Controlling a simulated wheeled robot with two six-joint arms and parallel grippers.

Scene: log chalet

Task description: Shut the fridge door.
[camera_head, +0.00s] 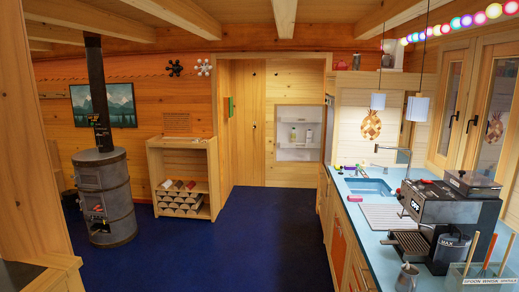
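At the far end of the room, a white shelved interior (298,152) shows with bottles (294,134) on a shelf. It looks like the inside of the open fridge. A narrow upright panel (328,130) stands at its right side, near the end of the counter. It may be the fridge door seen nearly edge-on, but I cannot tell for sure. Neither of my grippers shows in the head view.
Clear dark blue floor (225,245) runs from here to the far wall. The blue counter (350,187) with sink and coffee machine (450,215) lines the right side. A wood stove (104,195) and a log shelf (184,180) stand left.

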